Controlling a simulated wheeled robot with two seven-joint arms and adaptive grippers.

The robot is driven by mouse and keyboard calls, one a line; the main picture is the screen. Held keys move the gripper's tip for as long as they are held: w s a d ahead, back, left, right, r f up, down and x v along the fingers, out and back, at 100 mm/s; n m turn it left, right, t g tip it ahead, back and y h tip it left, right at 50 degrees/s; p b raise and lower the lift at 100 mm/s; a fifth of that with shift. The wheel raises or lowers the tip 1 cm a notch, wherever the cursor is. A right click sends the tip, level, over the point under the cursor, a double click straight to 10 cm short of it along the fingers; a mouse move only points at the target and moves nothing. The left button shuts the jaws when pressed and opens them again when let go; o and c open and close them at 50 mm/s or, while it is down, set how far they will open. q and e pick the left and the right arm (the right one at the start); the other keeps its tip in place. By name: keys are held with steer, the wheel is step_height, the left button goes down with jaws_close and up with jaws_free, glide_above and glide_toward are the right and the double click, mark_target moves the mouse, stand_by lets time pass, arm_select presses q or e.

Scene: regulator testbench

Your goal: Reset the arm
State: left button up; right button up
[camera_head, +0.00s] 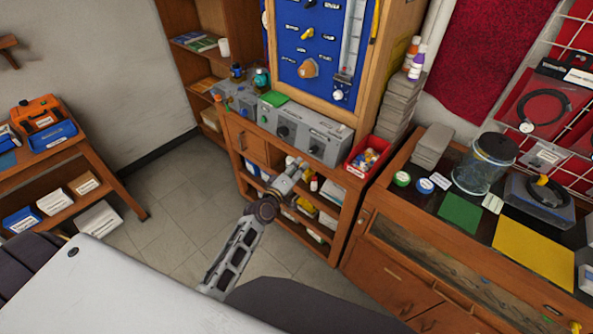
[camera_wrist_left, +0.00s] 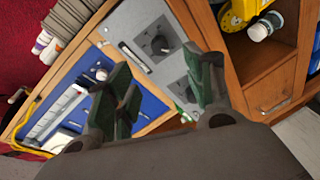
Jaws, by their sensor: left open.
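My left arm (camera_head: 236,248) reaches up from the bottom of the head view toward the wooden test bench. My left gripper (camera_head: 297,165) is in front of the bench, near the grey control boxes. In the left wrist view the gripper (camera_wrist_left: 165,75) has its two dark green fingers apart, with nothing between them. Behind them are a grey box with black knobs (camera_wrist_left: 155,45) and the blue regulator panel (camera_wrist_left: 145,105). The same blue panel (camera_head: 310,45) stands upright at the top of the head view. My right gripper is not in view.
A red bin (camera_head: 366,158) sits at the bench's right end. A display counter at right carries a glass jar (camera_head: 484,163), a green mat (camera_head: 460,213) and a yellow mat (camera_head: 535,250). A shelf with an orange case (camera_head: 37,115) stands at left. Open tiled floor (camera_head: 175,215) lies between.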

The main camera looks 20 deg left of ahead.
arm_select(q)
steer(key=shift+m, duration=0.3)
steer(key=s+f+m+g, duration=0.3)
steer(key=s+f, duration=0.3)
steer(key=f, duration=0.7)
steer(key=s+f+m+g+y, duration=0.15)
steer(key=s+f+m, duration=0.35)
steer(key=f, duration=0.7)
steer(key=s+f+m+g, duration=0.2)
steer(key=s+f+g, duration=0.35)
steer(key=f, duration=0.75)
steer(key=s+a+f+m+g, duration=0.1)
steer(key=s+f, duration=0.4)
steer(key=s, duration=0.7)
steer(key=s+a+f+m+g, duration=0.1)
steer(key=s+f, duration=0.5)
steer(key=s, duration=0.7)
steer(key=s+a+f+m+g, duration=0.1)
steer(key=s+f+g, duration=0.2)
steer(key=s, duration=0.9)
step_height(320, 180, down, 3)
steer(key=shift+s+a+r+m+y, duration=0.15)
steer(key=shift+s+a+m+y, duration=0.2)
steer(key=shift+y, duration=0.1)
